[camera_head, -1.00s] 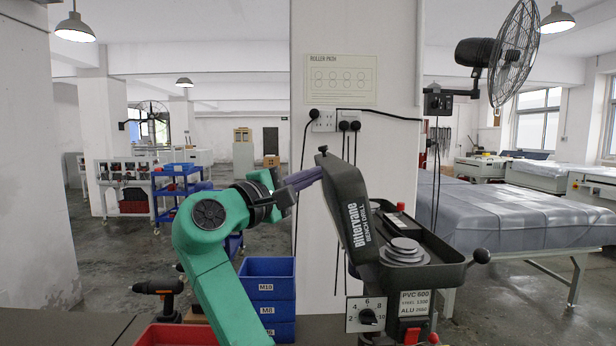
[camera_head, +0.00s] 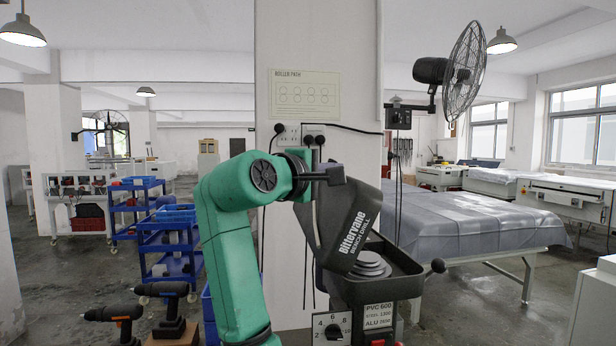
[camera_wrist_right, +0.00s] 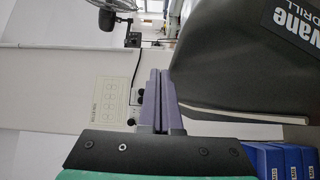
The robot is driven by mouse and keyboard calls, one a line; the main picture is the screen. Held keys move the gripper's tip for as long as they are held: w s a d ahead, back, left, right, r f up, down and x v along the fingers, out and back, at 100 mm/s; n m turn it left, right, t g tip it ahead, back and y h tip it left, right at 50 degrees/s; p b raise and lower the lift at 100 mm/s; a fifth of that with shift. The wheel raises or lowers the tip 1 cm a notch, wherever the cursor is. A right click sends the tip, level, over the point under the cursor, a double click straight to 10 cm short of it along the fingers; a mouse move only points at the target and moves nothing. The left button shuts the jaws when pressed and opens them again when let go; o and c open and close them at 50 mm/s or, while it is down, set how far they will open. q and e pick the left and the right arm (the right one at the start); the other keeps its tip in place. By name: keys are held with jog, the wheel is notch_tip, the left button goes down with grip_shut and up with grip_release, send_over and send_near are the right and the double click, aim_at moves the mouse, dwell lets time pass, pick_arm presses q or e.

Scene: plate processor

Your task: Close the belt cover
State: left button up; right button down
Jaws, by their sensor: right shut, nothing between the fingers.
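The belt cover (camera_head: 362,212) is a dark grey lid lettered "Bittervane Bench Drill". It stands raised and tilted over the open housing, and the stepped pulleys (camera_head: 370,264) below it are exposed. In the right wrist view the cover (camera_wrist_right: 245,65) fills the upper right. My right gripper (camera_head: 338,174), on the green arm, is shut and empty near the cover's upper left part. In the right wrist view its purple fingers (camera_wrist_right: 160,76) lie beside the cover's edge; I cannot tell whether they touch it. My left gripper is not in view.
A white pillar (camera_head: 288,50) with a poster, sockets and hanging cables stands behind the drill. Cordless drills (camera_head: 162,290) stand at the lower left. A ball-ended handle (camera_head: 437,266) sticks out right of the housing. A grey-covered table (camera_head: 470,225) stands farther right.

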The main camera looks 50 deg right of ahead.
jog(key=s+d, duration=0.2)
jog(key=d, duration=0.1)
jog(key=shift+s+d+f, duration=0.35)
jog(key=shift+s+d, duration=0.05)
jog(key=shift+s+d+f+m+y+b, duration=0.5)
jog(key=shift+s+d+f+b, duration=0.35)
jog(key=shift+s+d+f, duration=0.55)
jog(key=shift+s+d+f+m+y+b, duration=0.5)
jog(key=shift+s+d+f+b, duration=0.45)
jog(key=shift+d+f, duration=0.9)
jog(key=shift+s+d+f+m+y+b, duration=0.4)
jog(key=shift+s+d+f+y+b, duration=0.3)
jog(key=shift+s+d+f, duration=0.7)
jog(key=shift+w+f, duration=0.2)
jog(key=shift+f, duration=0.15)
